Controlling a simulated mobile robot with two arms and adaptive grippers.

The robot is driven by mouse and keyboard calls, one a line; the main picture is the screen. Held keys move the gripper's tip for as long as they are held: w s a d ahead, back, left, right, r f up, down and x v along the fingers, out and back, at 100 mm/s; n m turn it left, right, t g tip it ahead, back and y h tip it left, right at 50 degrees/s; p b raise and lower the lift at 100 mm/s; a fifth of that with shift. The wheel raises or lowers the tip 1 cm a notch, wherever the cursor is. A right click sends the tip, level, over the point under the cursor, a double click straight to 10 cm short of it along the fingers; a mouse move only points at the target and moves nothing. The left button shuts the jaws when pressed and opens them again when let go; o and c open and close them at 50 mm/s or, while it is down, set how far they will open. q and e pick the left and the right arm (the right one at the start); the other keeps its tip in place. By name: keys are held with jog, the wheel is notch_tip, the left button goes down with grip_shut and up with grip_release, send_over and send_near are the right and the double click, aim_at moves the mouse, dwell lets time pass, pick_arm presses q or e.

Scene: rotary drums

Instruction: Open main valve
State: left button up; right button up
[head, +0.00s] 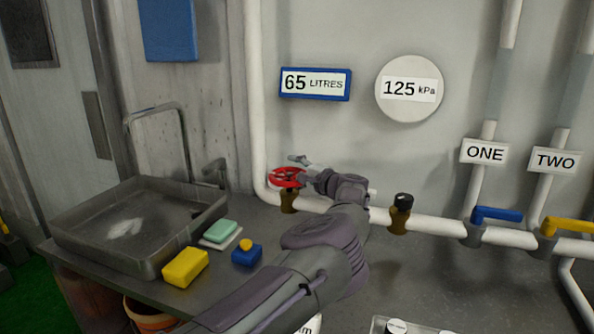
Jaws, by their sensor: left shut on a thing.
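A red handwheel valve (284,179) sits on a brass body on the white pipe, just right of the sink. My left gripper (302,167) is at the wheel's right side, shut on its rim. One grey finger shows above the rim, and the gripper hides the right part of the wheel. My left arm comes up from the bottom and covers part of the pipe behind it. I take this red wheel for the main valve, but no label on it shows. My right gripper is not in view.
A metal sink (140,232), yellow sponge (185,267), soap (222,231) and blue-yellow block (246,252) are at the left.

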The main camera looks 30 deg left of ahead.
pick_arm(q)
jog(key=shift+s+d+r+p, duration=0.1)
jog(key=shift+d+r+p, duration=0.55)
jog(key=shift+r+p, duration=0.25)
jog(key=shift+s+d+p, duration=0.1)
jog(key=shift+d+p, duration=0.2)
jog(key=shift+p+v, duration=0.55)
jog(key=shift+v, duration=0.4)
jog(key=shift+s+d+p, duration=0.1)
jog(key=shift+d+p, duration=0.55)
jog(key=shift+p, duration=0.15)
jog(key=shift+p+v, duration=1.05)
jog(key=shift+v, duration=0.6)
jog(key=p+v, duration=0.7)
jog(key=v, duration=0.1)
jog(key=shift+d+f, duration=0.2)
jog(key=shift+f, duration=0.55)
